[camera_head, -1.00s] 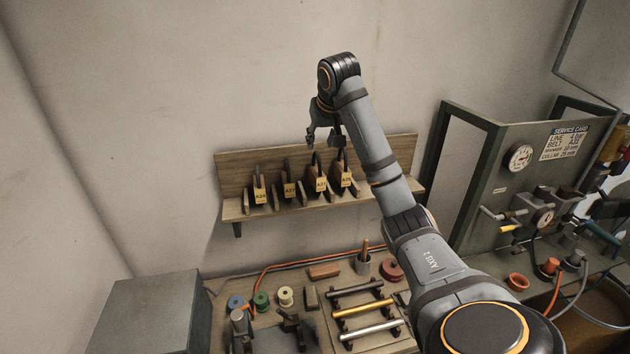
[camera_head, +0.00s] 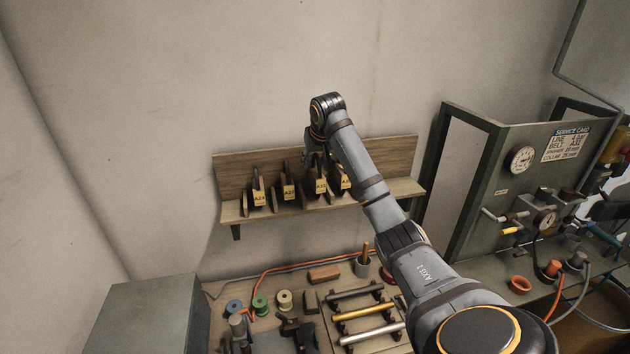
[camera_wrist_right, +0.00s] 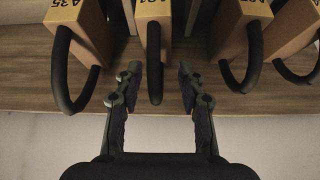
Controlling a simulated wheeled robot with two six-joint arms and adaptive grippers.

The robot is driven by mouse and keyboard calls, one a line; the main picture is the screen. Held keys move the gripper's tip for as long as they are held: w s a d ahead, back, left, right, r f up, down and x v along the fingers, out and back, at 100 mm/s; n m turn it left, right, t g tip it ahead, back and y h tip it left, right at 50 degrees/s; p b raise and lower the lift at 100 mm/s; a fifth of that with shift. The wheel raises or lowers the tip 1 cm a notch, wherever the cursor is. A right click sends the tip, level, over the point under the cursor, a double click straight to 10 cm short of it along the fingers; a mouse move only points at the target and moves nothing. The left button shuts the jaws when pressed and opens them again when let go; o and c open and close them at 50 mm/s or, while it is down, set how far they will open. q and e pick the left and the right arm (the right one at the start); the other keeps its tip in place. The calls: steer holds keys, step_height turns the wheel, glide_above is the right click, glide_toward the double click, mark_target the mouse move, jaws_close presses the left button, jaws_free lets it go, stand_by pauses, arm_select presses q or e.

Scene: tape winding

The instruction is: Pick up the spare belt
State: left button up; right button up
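Several black belts hang on tan card holders with yellow labels on the wall shelf (camera_head: 232,212). The third belt from the left (camera_head: 318,180) is partly hidden by my right gripper (camera_head: 316,158). In the right wrist view this belt (camera_wrist_right: 154,75) hangs between the two fingers of the right gripper (camera_wrist_right: 160,70). The fingers are open, one on each side, with a gap to the belt on both sides. Its label is only partly readable. The service card (camera_head: 568,143) names belt A31. My left gripper is not in view.
Neighbouring belts (camera_wrist_right: 75,75) and (camera_wrist_right: 240,65) hang close on both sides of the right gripper. Below is a bench with coloured tape rolls (camera_head: 260,303), rods on a rack (camera_head: 362,312) and a cup (camera_head: 362,266). A gauge panel (camera_head: 520,160) stands at right.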

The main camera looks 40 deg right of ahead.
steer(key=shift+s+a, duration=0.1)
jaws_close()
steer(key=shift+r, duration=0.1)
